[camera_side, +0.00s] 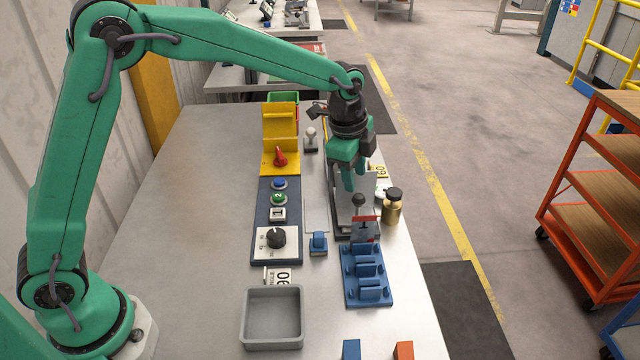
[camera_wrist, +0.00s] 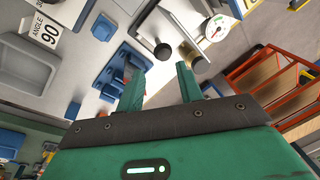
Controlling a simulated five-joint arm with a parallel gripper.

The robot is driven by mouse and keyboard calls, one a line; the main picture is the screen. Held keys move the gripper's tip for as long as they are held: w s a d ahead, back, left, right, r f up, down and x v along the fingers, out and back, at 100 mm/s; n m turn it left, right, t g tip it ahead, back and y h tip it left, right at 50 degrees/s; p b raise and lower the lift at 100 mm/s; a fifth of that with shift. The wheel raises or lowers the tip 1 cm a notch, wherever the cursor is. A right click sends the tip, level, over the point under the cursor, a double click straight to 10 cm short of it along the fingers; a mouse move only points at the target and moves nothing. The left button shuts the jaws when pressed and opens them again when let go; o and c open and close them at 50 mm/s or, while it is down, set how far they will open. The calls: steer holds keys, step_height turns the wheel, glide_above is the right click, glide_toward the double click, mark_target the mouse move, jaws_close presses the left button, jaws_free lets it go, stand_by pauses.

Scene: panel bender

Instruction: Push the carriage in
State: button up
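The bender's grey carriage (camera_side: 349,218) sits on its base at the right edge of the bench, with a dark round knob (camera_side: 358,200) standing up from it. My gripper (camera_side: 354,183) points down just above the knob and hides part of the bender behind. In the wrist view the two green fingers (camera_wrist: 160,86) are apart with nothing between their tips. The dark knob (camera_wrist: 163,52) shows just beyond the tips, roughly in line with the gap. Contact with the knob cannot be made out.
A brass bottle (camera_side: 392,208) stands close right of the bender. A blue rack (camera_side: 366,300) with upright plates is in front. A control panel (camera_side: 277,243) with buttons and dial, and a grey tray (camera_side: 272,345), lie left. The bench's left side is clear.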

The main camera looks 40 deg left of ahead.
mark_target(358, 195)
steer(key=shift+w+d+f, duration=0.25)
steer(key=shift+f, duration=0.2)
steer(key=shift+f, duration=0.1)
steer(key=shift+w+a+f, duration=0.1)
steer(key=shift+w+f, duration=0.15)
steer(key=shift+f, duration=1)
steer(key=shift+w+f, duration=0.25)
steer(key=shift+f, duration=0.95)
steer(key=shift+w+a+f, duration=0.1)
steer(key=shift+w+f, duration=0.15)
steer(key=shift+f, duration=1)
jaws_close()
